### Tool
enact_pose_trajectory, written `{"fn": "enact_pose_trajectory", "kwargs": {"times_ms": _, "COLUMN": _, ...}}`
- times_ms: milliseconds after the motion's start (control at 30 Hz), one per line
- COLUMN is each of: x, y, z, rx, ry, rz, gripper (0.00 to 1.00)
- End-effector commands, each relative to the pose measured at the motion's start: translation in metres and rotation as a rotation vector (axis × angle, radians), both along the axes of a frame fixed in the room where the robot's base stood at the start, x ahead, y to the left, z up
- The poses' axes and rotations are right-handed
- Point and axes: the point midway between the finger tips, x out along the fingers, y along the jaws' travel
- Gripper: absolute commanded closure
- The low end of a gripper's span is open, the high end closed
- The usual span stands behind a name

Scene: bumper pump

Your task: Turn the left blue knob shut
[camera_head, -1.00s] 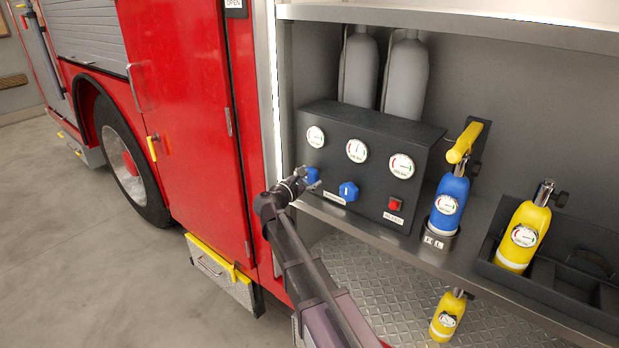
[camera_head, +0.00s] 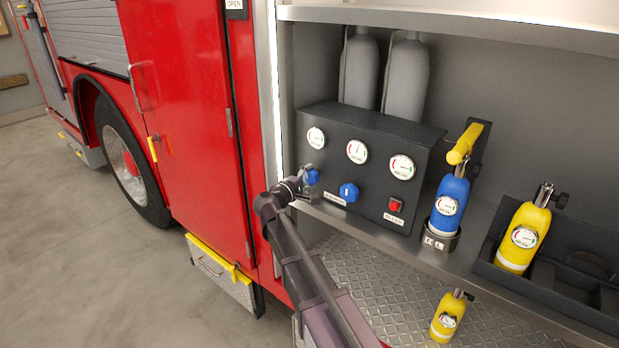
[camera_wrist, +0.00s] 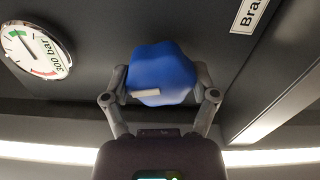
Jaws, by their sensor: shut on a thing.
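The left blue knob (camera_head: 312,177) is on the lower left of the black panel (camera_head: 330,116). In the wrist view the knob (camera_wrist: 163,75) fills the space between my fingers, with a pale mark on its lower left face. My gripper (camera_wrist: 160,92) has one finger on each side of the knob and is shut on it. In the head view my gripper (camera_head: 306,180) reaches the knob from the left front and partly hides it.
A second blue knob (camera_head: 348,192) and a red button (camera_head: 395,205) sit to the right on the panel. Three gauges are above. A blue bottle (camera_head: 450,200) and a yellow bottle (camera_head: 522,237) stand further right. The red door (camera_head: 190,110) is to the left.

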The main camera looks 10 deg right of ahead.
Motion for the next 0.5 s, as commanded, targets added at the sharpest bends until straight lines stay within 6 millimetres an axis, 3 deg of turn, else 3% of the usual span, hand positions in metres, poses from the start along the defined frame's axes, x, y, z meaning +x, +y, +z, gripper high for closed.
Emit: {"fn": "enact_pose_trajectory", "kwargs": {"times_ms": 500, "x": 0.0016, "y": -0.0001, "z": 0.0016, "rx": 0.175, "ry": -0.180, "rz": 0.001, "gripper": 0.72}}
